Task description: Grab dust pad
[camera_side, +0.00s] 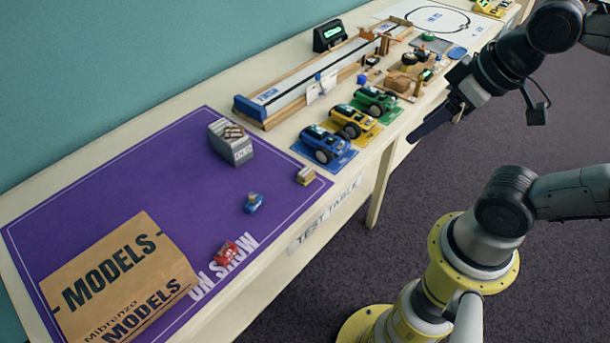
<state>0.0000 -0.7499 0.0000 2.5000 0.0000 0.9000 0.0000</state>
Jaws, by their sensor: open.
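No object is clearly readable as the dust pad. Candidates are a flat blue oval (457,52) at the far right of the table and a small tan block (305,176) at the right edge of the purple mat. I cannot tell which, if either, is the dust pad. My gripper (437,120) is open and empty, out past the table's front edge, to the right of the toy cars. It is apart from both candidates.
Blue (324,147), yellow (352,122) and green (374,99) cars stand in a row. Behind them is a long wooden track (290,95). The purple mat (150,175) holds a cardboard MODELS box (115,278), a grey box (231,146) and small red (226,254) and blue (253,204) models.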

